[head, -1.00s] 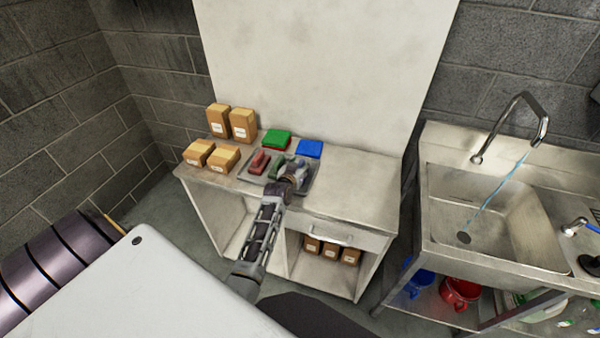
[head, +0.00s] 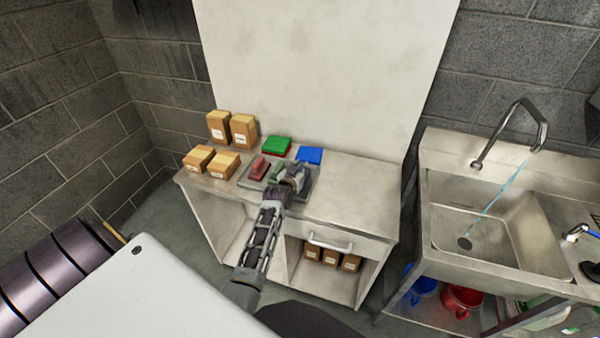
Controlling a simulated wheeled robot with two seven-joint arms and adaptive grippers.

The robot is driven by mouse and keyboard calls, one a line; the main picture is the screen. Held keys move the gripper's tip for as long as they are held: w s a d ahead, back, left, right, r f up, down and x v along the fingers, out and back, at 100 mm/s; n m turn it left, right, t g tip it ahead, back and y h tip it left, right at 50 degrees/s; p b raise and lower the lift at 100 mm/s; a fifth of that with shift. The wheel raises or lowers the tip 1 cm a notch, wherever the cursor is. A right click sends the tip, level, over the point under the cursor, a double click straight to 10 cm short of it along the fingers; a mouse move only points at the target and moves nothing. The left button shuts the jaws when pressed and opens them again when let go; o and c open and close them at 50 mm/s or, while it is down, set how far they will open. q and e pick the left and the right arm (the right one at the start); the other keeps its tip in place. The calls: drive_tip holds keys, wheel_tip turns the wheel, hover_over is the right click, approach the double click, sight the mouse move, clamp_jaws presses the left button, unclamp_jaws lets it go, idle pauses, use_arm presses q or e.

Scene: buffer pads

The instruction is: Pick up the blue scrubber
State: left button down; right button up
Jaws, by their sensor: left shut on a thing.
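My left gripper (head: 296,175) is over the right part of a grey tray (head: 311,186) on the workbench. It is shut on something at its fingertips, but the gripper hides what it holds. A red scrubber (head: 260,168) lies on the tray at the left. A green scrubber (head: 277,172) lies between it and my gripper, partly covered. No blue scrubber can be made out; a blue pad (head: 309,155) lies behind the tray. My right gripper is not in view.
A green pad (head: 276,145) lies on red behind the tray. Several cardboard boxes (head: 223,164) stand at the bench's left, with more on the shelf below. The bench top (head: 360,185) is clear at the right. A steel sink (head: 490,205) stands further right.

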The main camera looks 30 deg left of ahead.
sight(300, 168)
use_arm(q)
drive_tip(key=shift+r, duration=4.4)
drive_tip(key=shift+r, duration=0.1)
